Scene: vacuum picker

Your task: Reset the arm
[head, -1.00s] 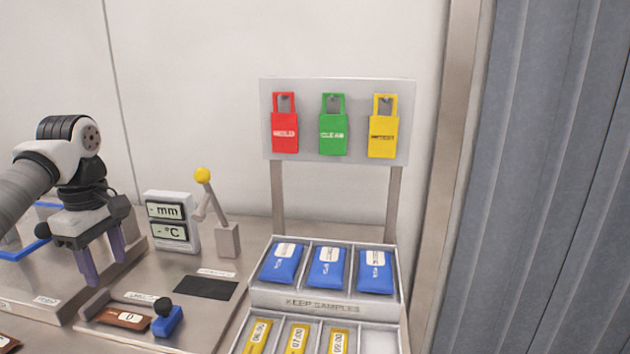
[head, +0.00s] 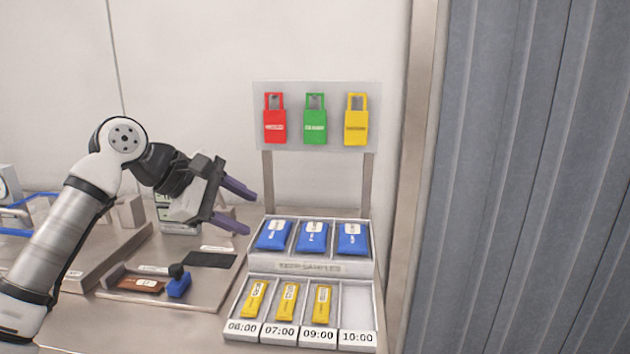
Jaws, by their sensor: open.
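My gripper (head: 246,207) is open and empty. Its two purple fingers point right and a little down, apart from each other. It is in the air left of the tag board and above the left end of the sample rack (head: 262,279). My arm rises from the lower left and bends at the elbow toward the gripper. The gripper and wrist partly hide the display unit (head: 178,227) behind them.
Red (head: 275,127), green (head: 315,127) and yellow (head: 356,127) tags hang on the board. Blue packets (head: 312,238) and yellow sachets (head: 287,302) lie in the rack; the 10:00 slot (head: 357,305) is empty. A brown sachet (head: 140,285) lies beside a blue clamp (head: 179,284). A grey curtain (head: 530,180) is right.

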